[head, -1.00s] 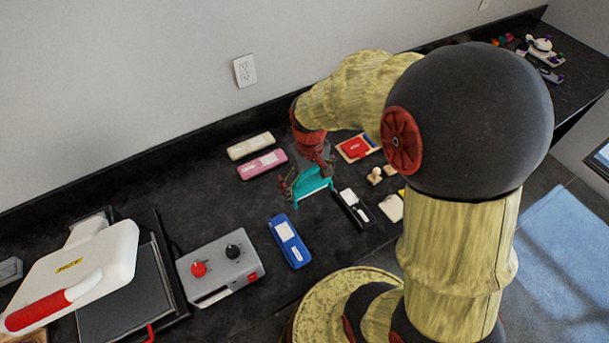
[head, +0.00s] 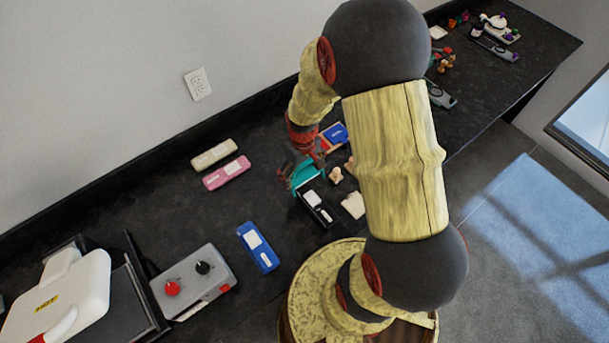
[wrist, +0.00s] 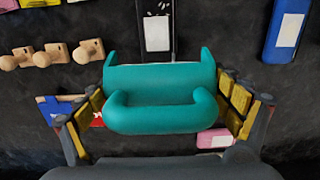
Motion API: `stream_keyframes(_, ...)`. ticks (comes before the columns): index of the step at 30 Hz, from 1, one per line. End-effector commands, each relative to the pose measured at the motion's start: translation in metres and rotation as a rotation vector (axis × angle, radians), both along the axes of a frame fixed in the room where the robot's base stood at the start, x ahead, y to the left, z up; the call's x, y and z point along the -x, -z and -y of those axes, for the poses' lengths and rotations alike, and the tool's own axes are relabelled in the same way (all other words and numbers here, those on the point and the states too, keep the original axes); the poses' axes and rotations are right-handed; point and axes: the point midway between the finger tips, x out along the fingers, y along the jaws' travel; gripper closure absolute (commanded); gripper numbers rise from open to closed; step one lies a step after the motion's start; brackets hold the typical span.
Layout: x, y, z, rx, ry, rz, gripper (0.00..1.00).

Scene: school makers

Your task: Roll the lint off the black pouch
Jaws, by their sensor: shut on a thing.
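My gripper (wrist: 160,108) is shut on a teal roller tool (wrist: 160,82) with a looped handle, one finger at each side. The teal tool also shows in the head view (head: 308,176), partly hidden by my gripper (head: 302,170). The black pouch (head: 316,212) lies flat on the dark counter with a white label on top. In the wrist view the pouch (wrist: 157,12) lies beyond the tool, and the tool hides its near end. I cannot tell whether the tool touches it.
A blue pouch (head: 258,248), a pink pouch (head: 226,172) and a cream pouch (head: 214,154) lie on the counter to the left. Wooden stamps (wrist: 50,54) sit close beside the black pouch. A grey box with knobs (head: 193,283) and a white press (head: 62,300) stand at the lower left.

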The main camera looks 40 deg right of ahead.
Motion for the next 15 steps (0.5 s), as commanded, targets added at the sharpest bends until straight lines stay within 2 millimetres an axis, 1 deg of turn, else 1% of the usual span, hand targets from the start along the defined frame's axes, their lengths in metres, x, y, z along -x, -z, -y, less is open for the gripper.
stream_keyframes(5, -0.004, 0.003, 0.001, 0.000, -0.013, -0.001, 0.42)
stream_keyframes(8, -0.004, 0.008, 0.001, 0.000, -0.015, -0.001, 0.42)
stream_keyframes(15, -0.004, 0.033, 0.001, 0.000, -0.014, -0.001, 0.42)
